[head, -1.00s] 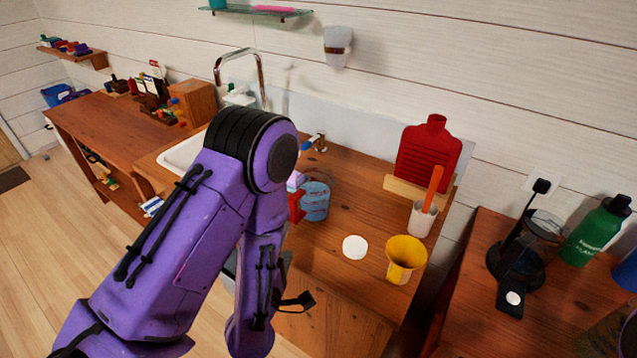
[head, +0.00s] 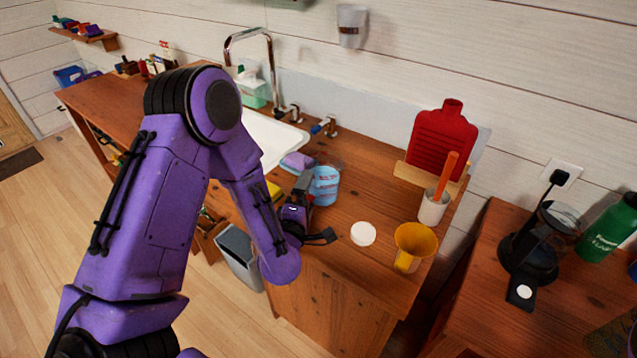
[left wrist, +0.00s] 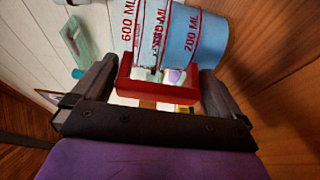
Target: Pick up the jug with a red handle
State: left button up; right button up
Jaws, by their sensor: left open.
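The jug (head: 326,186) is a light blue measuring jug standing on the wooden counter, left of the white round disc. My left gripper (head: 305,185) is at its left side, in front of the red handle, which it hides in the head view. In the left wrist view the jug (left wrist: 190,40) shows red volume marks, and its red handle (left wrist: 150,91) lies between the two fingers of my open left gripper (left wrist: 154,75). The fingers stand apart on either side of the handle. My right gripper is not in view.
A white disc (head: 363,233), a yellow cup (head: 414,246) and a white holder (head: 433,207) with an orange-handled tool stand to the right. A pink and purple sponge (head: 297,162) lies behind the gripper, by the sink (head: 275,140).

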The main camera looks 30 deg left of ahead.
pick_arm(q)
jog(key=c, duration=1.3)
jog(key=shift+r, duration=0.1)
